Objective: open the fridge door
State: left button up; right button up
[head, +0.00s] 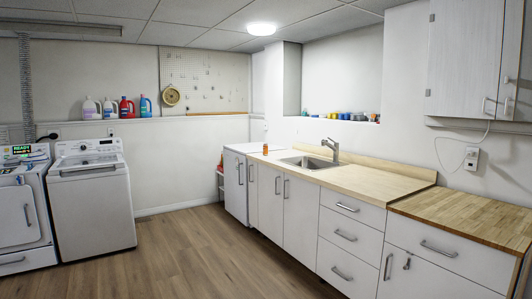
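No full-size fridge shows in the head view. A low white unit (235,190) stands at the far end of the counter row, and its front looks closed. A vertical metal handle (240,174) is on that front. I cannot tell for sure whether this unit is the fridge or a cabinet. Neither of my grippers is in view.
White cabinets and drawers (345,237) under a wooden counter (365,180) with a sink (308,162) line the right side. A washer (92,195) and another white machine (22,210) stand left. The wooden floor (200,255) between is clear.

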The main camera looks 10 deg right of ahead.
aim_at(237, 185)
jog(key=i+j+u, duration=0.1)
jog(key=i+u, duration=0.25)
jog(key=i, duration=0.6)
jog(key=i+j, duration=0.1)
jog(key=i, duration=3.7)
jog(key=i+j+z, duration=0.45)
jog(key=i, duration=0.35)
jog(key=i+j+z, duration=0.5)
jog(key=i, duration=0.25)
